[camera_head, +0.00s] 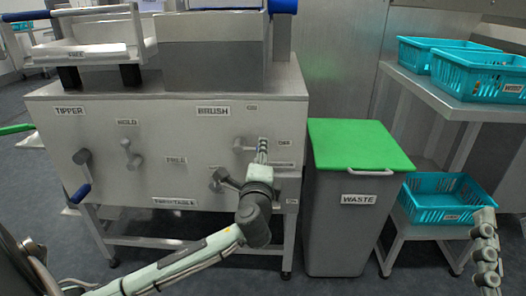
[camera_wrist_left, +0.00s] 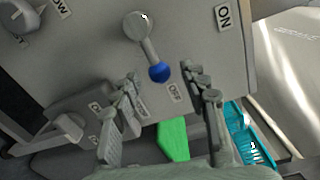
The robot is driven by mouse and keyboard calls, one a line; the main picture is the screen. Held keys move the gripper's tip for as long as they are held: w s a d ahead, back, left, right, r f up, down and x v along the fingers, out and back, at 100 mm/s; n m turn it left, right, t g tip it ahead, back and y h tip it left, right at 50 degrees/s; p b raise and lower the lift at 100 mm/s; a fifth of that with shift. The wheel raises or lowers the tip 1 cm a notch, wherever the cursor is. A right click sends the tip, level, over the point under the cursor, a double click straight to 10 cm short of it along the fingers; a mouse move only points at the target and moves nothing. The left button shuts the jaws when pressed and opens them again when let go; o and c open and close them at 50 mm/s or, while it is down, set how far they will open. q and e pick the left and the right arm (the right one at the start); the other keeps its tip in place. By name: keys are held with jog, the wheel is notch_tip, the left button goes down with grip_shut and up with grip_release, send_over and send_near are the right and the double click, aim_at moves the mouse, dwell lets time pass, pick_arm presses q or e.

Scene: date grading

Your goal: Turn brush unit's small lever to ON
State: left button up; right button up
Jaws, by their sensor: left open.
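The brush unit's small lever has a round grey hub (camera_head: 238,144) on the machine's front panel, under the BRUSH label (camera_head: 213,110). In the left wrist view its blue knob (camera_wrist_left: 160,72) points toward the OFF label (camera_wrist_left: 175,92); the ON label (camera_wrist_left: 223,16) is off to the right. My left gripper (camera_head: 262,148) is in front of the lever and hides its knob in the head view. In the left wrist view the gripper (camera_wrist_left: 168,100) is open, its fingers apart on either side below the knob, with no clear contact. My right gripper (camera_head: 485,240) is at the lower right, away from the panel.
Another lever (camera_head: 217,181) sits just below on the panel, close to my left gripper. A tipper lever (camera_head: 82,158) is at the left. A grey waste bin (camera_head: 340,235) with a green lid stands right of the machine. Teal crates (camera_head: 480,75) are on the right table.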

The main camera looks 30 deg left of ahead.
pick_arm(q)
jog(key=shift+x, duration=1.7)
jog(key=shift+c, duration=0.2)
grip_shut()
